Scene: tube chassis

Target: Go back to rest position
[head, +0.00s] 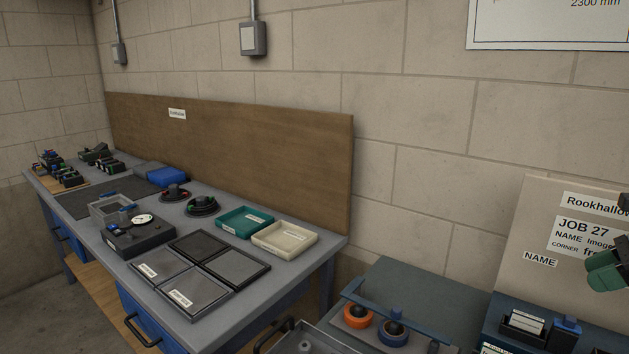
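My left gripper is not in view.
A grey workbench (315,240) at left holds trays, a gauge box (138,237), a blue box (167,177) and small parts. A lower bench at right carries orange (357,316) and blue (393,333) rolls and a dark holder (522,325) with cards.

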